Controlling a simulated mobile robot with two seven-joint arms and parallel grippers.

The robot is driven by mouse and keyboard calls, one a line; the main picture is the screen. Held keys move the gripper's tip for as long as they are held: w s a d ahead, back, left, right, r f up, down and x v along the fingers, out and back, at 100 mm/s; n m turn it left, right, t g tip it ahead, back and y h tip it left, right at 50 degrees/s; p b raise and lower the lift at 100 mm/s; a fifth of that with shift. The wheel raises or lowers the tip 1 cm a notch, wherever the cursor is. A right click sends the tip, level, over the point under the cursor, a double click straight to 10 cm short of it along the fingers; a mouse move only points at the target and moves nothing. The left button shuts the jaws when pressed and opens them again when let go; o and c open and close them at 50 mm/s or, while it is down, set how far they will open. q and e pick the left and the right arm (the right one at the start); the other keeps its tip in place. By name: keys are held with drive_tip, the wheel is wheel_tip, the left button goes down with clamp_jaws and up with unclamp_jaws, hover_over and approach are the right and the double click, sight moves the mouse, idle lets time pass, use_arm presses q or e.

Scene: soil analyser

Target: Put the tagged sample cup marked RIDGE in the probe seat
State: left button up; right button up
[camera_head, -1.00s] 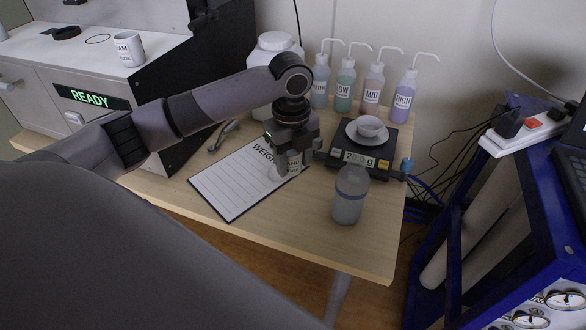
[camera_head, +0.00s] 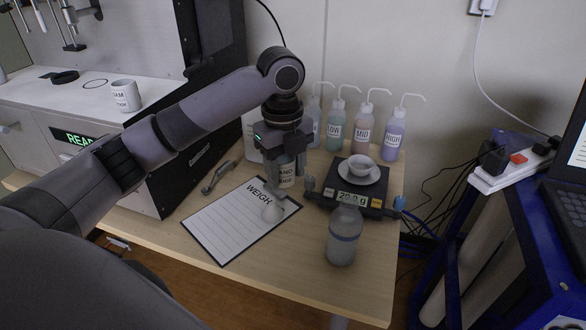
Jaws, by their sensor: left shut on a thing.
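My left gripper (camera_head: 287,172) is shut on a white sample cup (camera_head: 287,176). It holds the cup upright above the top right corner of the clipboard. The cup's label is partly hidden by the fingers; "AND" shows on its upper line and the lower line is unclear. Another white labelled cup (camera_head: 125,96) stands on the analyser's (camera_head: 60,105) worktop at the left; its label is too small to read surely. Metal probe-like rods (camera_head: 70,30) hang over that worktop. I cannot pick out the probe seat. My right gripper is not in view.
A clipboard headed WEIGH (camera_head: 225,225), a small pale cone (camera_head: 273,209) and a tool (camera_head: 218,177) lie below. A scale (camera_head: 350,205) bears a white dish (camera_head: 362,166). A lidded jar (camera_head: 343,238) stands in front; several wash bottles (camera_head: 392,138) line the back.

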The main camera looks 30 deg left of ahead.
use_arm(q)
drive_tip(key=shift+r, duration=0.35)
drive_tip(key=n, duration=0.1)
drive_tip(key=d+n, duration=0.1)
drive_tip(key=n, duration=0.1)
drive_tip(key=shift+s+d+f, duration=0.1)
drive_tip(key=shift+s+f, duration=0.05)
drive_tip(key=shift+s, duration=0.15)
drive_tip(key=s+d+f+n+p, duration=0.2)
drive_tip(key=s+d+n, duration=0.3)
drive_tip(key=n, duration=1.4)
drive_tip(key=shift+d+f+n+y, duration=0.2)
drive_tip(key=shift+d+n+y, duration=0.15)
drive_tip(key=shift+d, duration=0.35)
drive_tip(key=shift+s, duration=0.1)
